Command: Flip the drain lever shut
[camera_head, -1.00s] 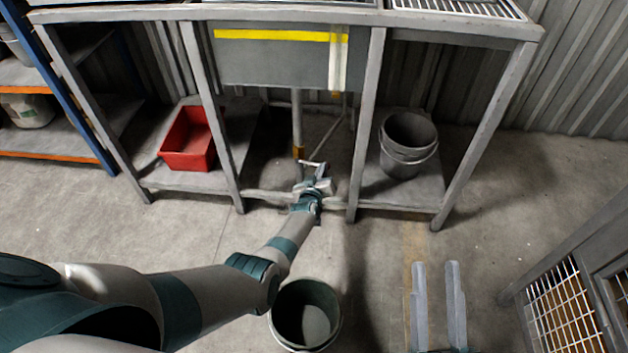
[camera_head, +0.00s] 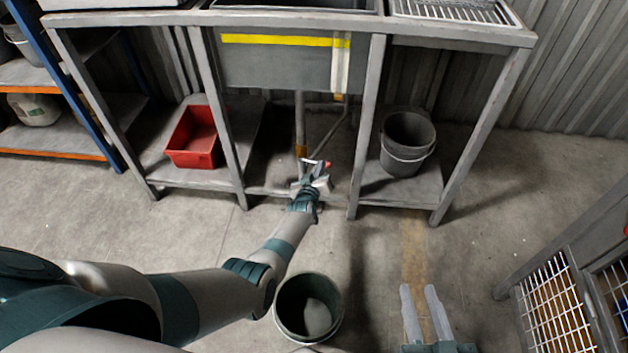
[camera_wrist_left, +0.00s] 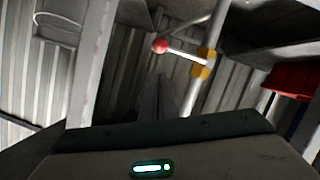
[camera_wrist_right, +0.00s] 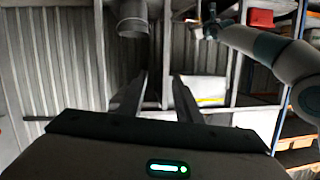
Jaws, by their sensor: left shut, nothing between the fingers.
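The drain lever (camera_head: 313,161) sticks out sideways from a yellow valve (camera_head: 300,151) on the vertical drain pipe under the sink. In the left wrist view, the lever (camera_wrist_left: 183,53) runs across the pipe from the yellow valve (camera_wrist_left: 202,64) to a red ball knob (camera_wrist_left: 159,46). My left gripper (camera_head: 320,170) is shut and empty, close beside the lever and knob. Its dark fingers (camera_wrist_left: 158,90) point toward the knob, and I cannot tell whether they touch it. My right gripper (camera_head: 418,288) is open and empty, low at the right, away from the sink.
The sink frame's legs (camera_head: 366,130) stand on both sides of the drain. A red bin (camera_head: 193,150) and a grey bucket (camera_head: 407,145) sit on the lower shelves. Another bucket (camera_head: 308,308) stands on the floor below my left arm. A wire-fronted cabinet (camera_head: 555,300) is at the right.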

